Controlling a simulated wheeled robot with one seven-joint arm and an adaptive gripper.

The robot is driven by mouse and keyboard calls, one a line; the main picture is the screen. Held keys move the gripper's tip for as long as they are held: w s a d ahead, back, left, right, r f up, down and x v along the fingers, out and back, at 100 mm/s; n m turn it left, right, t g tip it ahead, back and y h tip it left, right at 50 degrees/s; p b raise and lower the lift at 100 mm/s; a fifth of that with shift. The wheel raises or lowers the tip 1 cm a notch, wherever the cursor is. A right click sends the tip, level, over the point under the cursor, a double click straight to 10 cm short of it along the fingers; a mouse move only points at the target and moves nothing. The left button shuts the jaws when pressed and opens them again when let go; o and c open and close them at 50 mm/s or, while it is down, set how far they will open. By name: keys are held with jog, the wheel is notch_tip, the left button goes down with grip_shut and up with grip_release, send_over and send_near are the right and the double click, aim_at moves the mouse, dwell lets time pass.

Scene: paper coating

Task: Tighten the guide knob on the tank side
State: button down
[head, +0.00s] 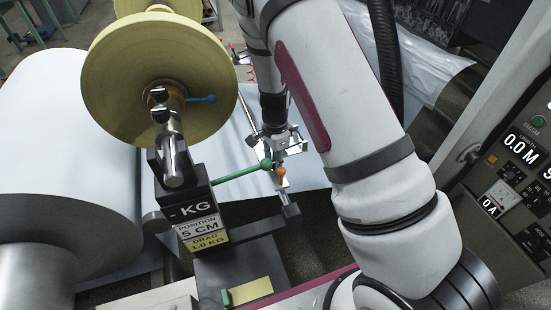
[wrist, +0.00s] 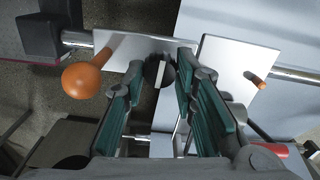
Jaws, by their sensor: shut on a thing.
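My gripper (wrist: 160,82) points at the guide rod in the wrist view. Its two green-padded fingers are closed on a small round dark knob (wrist: 160,71) with a white stripe, between two pale metal guide plates. The left plate (wrist: 120,54) and the right plate (wrist: 238,66) sit on a steel rod (wrist: 300,75). In the head view my gripper (head: 283,143) is at the guide assembly beyond the label stand; the dark knob cannot be made out there.
An orange ball knob (wrist: 82,81) stands close left of the fingers; it also shows in the head view (head: 280,171). A small orange peg (wrist: 259,82) is on the right plate. A green lever (head: 240,173) runs near my gripper. A yellow roll (head: 150,75) stands left.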

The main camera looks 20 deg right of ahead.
jog(key=shift+m, duration=0.5)
jog(key=c, duration=1.3)
grip_release()
